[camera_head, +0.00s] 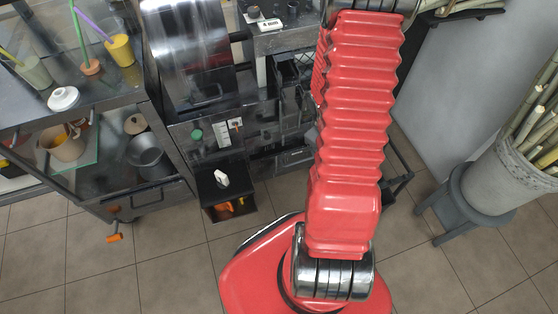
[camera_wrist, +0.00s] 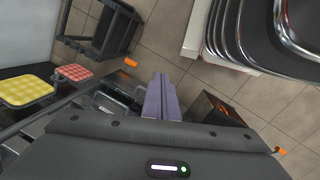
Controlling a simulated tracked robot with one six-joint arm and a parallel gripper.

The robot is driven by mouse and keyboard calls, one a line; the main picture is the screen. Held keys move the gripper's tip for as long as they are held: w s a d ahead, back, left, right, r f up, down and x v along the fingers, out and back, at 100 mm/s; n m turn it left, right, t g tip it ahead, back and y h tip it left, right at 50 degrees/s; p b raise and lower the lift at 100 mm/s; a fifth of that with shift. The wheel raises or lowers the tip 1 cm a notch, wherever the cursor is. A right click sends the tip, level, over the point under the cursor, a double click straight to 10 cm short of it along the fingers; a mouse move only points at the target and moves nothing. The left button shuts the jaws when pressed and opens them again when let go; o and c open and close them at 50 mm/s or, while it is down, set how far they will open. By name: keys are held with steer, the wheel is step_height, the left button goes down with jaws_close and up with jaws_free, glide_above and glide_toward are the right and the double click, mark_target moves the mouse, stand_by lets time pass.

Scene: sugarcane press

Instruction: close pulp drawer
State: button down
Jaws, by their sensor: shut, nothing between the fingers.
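A black, box-like drawer (camera_head: 246,207) sticks out low from the front of the dark press in the head view. It looks pulled out, its front side is open or dark, and orange bits show inside. A small white piece (camera_head: 221,179) is on its top. In the wrist view a dark box (camera_wrist: 215,107) with orange-red marks lies right of my gripper and looks like the same drawer; I cannot be sure. My gripper (camera_wrist: 163,77) shows as two purple-grey fingers pressed together, empty, and apart from the box. The head view does not show the gripper.
A metal cart (camera_head: 150,200) with cups and pots stands left of the press. A grey stool (camera_head: 456,190) bearing a bucket of cane (camera_head: 495,180) stands right. A dark stool-like frame (camera_wrist: 105,30) is at upper left in the wrist view. Tiled floor is free in front.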

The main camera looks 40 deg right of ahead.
step_height(320, 180, down, 16)
steer(key=f+n+t+y, duration=0.1)
steer(key=n+t+y, duration=0.15)
steer(key=n, duration=0.35)
steer(key=w+a+n+t+y, duration=0.2)
steer(key=w+a+n+t, duration=0.2)
steer(key=w, duration=0.5)
steer(key=n+t, duration=0.1)
steer(key=n, duration=0.1)
steer(key=shift+a+f+n, duration=0.15)
steer(key=shift+a+n, duration=0.15)
